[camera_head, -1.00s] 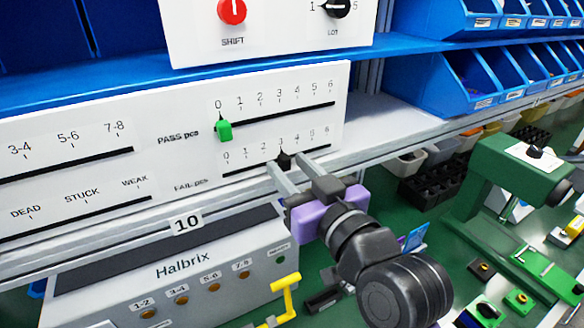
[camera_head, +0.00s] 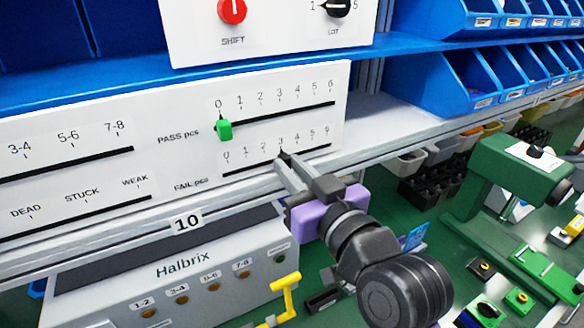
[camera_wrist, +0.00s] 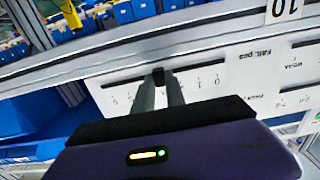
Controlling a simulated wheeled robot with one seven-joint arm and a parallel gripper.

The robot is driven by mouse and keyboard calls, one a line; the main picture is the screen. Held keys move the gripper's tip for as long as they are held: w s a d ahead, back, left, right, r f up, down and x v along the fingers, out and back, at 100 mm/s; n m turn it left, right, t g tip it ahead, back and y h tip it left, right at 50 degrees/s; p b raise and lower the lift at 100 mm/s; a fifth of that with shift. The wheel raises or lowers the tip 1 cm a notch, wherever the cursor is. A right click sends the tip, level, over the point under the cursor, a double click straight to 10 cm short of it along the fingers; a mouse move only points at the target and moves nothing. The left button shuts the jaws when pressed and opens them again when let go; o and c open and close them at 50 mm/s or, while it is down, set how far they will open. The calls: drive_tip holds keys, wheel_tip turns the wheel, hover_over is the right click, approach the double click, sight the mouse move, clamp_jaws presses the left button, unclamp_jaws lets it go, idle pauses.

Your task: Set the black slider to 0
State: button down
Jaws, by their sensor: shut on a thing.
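The black slider (camera_head: 284,155) sits on the lower FAIL pcs scale (camera_head: 232,171), at about the 3 mark, right of the 0 at the scale's left end. My gripper (camera_head: 287,164) reaches it from the lower right and is shut on it, so its body is mostly hidden in the head view. In the wrist view the black slider (camera_wrist: 158,76) shows between the two finger tips (camera_wrist: 160,84), with the scale upside down.
A green slider (camera_head: 224,130) stands at 0 on the PASS pcs scale just above. A grey Halbrix box (camera_head: 180,265) and a yellow lever (camera_head: 286,290) lie below. Blue bins (camera_head: 460,80) stand at upper right. The slot left of the black slider is clear.

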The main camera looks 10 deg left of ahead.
idle(0.7)
drive_tip(key=s+a, duration=0.1)
drive_tip(key=a, duration=0.1)
drive_tip(key=s+a+p, duration=0.1)
drive_tip(key=s+a, duration=0.1)
drive_tip(key=a, duration=0.1)
drive_tip(key=s+a, duration=0.2)
drive_tip(key=a, duration=0.1)
drive_tip(key=shift+s, duration=0.25)
drive_tip(key=shift+a, duration=0.1)
drive_tip(key=c, duration=1.4)
unclamp_jaws()
drive_tip(key=shift+o, duration=0.2)
drive_tip(key=shift+p, duration=0.3)
drive_tip(key=shift+s, duration=0.1)
drive_tip(key=shift+s+d, duration=0.25)
drive_tip(key=shift+d, duration=0.05)
drive_tip(key=b+v, duration=0.1)
drive_tip(key=v, duration=0.6)
